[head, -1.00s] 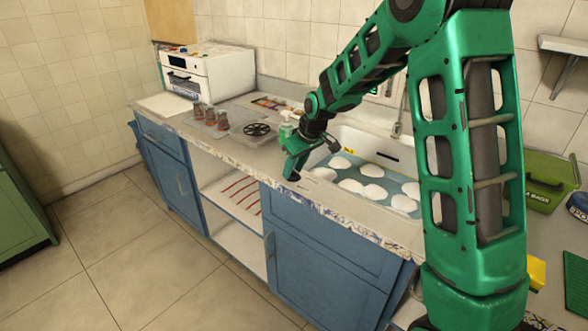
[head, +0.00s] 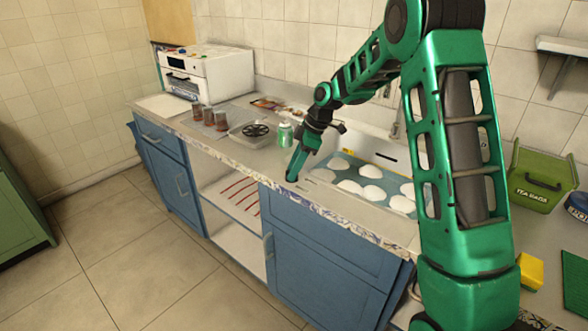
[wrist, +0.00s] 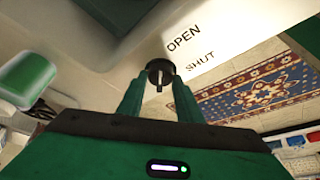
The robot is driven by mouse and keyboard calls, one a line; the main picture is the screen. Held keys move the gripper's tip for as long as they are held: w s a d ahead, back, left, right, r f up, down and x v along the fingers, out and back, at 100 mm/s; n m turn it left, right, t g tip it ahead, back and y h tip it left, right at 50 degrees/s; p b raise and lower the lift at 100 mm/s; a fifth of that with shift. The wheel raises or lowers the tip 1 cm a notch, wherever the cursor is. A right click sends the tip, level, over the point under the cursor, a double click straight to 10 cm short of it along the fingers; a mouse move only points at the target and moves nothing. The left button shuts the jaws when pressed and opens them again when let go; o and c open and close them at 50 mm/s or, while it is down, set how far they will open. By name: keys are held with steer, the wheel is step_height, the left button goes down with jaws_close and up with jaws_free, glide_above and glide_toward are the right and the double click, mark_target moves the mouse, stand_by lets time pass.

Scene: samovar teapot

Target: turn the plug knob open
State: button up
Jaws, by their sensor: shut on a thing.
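The plug knob (wrist: 160,70) is a small black round knob with a narrow bar, set on the pale counter and seen in the wrist view. My gripper (wrist: 160,85) is shut on it, one green finger on each side. The knob's bar lies roughly up and down in that view. The printed words OPEN (wrist: 184,39) and SHUT (wrist: 200,61) sit to its upper right and right. The knob is hidden there.
A green and white container (head: 285,134) stands close behind my gripper. Brown-filled glasses (head: 221,121) and a clear box (head: 249,134) stand further left. A green tea-bag box (head: 541,180) is at the right.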

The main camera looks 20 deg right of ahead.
steer(key=shift+w+d+r+n, duration=0.15)
steer(key=shift+w+d+n, duration=0.2)
steer(key=shift+n, duration=0.15)
steer(key=o, duration=1)
steer(key=shift+s+a, duration=0.1)
steer(key=shift+a, duration=0.05)
steer(key=w+v, duration=0.1)
steer(key=v, duration=0.9)
steer(key=shift+s+d+r, duration=0.2)
steer(key=shift+s+d, duration=0.05)
steer(key=shift+s, duration=0.1)
